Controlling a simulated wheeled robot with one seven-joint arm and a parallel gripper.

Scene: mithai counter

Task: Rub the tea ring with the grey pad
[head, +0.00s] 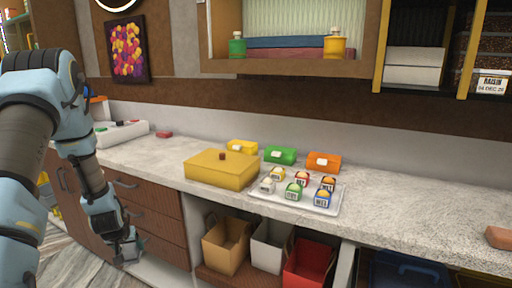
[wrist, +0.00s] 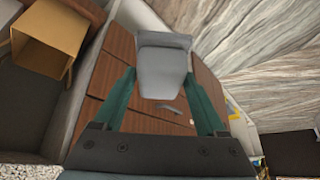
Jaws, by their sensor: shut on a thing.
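The grey pad (wrist: 163,68) is between the two green fingers of my gripper (wrist: 160,80) in the wrist view, and the gripper is shut on it. In the head view my gripper (head: 128,250) hangs low at the left, pointing down in front of the wooden drawers (head: 150,212), below the counter top. The pad is hard to make out there. I cannot see a tea ring on the visible part of the counter (head: 410,210) or elsewhere.
On the counter stand a yellow box (head: 220,171) and a white tray (head: 335,205) with several small labelled sweets. Yellow, green (head: 280,155) and orange packets are behind. Open bags (head: 226,247) stand under the counter. The counter right of the tray is mostly clear.

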